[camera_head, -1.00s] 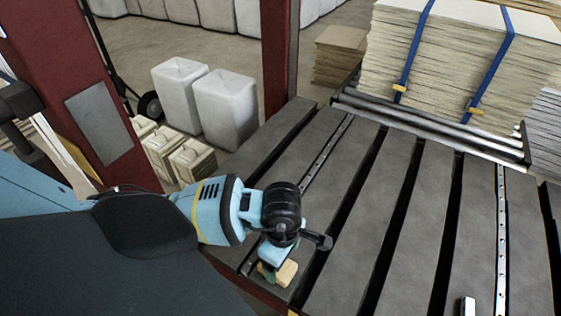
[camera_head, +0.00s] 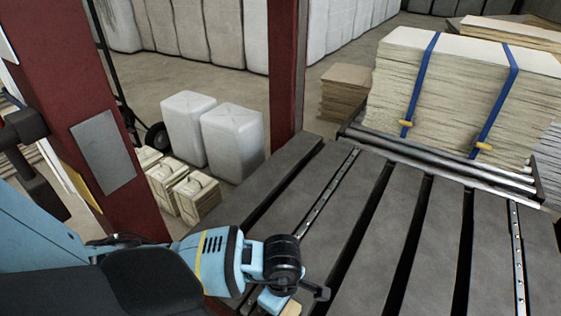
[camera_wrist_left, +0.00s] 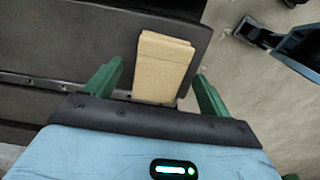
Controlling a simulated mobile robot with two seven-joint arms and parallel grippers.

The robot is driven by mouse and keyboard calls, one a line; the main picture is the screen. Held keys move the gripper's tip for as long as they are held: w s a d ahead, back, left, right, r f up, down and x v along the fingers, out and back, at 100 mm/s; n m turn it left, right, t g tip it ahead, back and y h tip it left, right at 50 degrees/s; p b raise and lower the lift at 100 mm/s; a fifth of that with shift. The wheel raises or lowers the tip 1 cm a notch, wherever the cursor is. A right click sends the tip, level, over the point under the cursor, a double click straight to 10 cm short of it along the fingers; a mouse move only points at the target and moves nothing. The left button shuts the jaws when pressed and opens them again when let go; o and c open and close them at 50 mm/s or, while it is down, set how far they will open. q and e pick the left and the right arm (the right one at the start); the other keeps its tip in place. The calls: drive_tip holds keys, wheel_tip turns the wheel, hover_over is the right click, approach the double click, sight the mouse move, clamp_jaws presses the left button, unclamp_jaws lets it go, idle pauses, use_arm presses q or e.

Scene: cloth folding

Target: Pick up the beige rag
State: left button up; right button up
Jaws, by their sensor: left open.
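The beige rag (camera_wrist_left: 163,68) is a folded, flat block in the left wrist view, lying on the dark slatted table near its edge. A small part of it (camera_head: 291,309) shows at the bottom of the head view. My left gripper (camera_wrist_left: 157,74) is open, with one green finger on each side of the rag. Gaps show between the fingers and the rag, so it is not clasped. In the head view the left gripper (camera_head: 272,302) is partly cut off by the bottom edge. My right gripper is not in view.
The dark slatted table (camera_head: 375,240) is clear to the right, with long gaps between slats. A strapped sheet stack (camera_head: 450,95) stands beyond the rollers (camera_head: 435,160). White containers (camera_head: 232,140) and a red post (camera_head: 282,70) stand behind; another red post (camera_head: 75,60) is at left.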

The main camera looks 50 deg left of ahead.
use_arm(q)
wheel_tip(320, 180, down, 2)
drive_tip(key=shift+f, duration=0.1)
drive_tip(key=shift+c, duration=0.5)
drive_tip(key=c, duration=1)
drive_tip(key=shift+o, duration=0.2)
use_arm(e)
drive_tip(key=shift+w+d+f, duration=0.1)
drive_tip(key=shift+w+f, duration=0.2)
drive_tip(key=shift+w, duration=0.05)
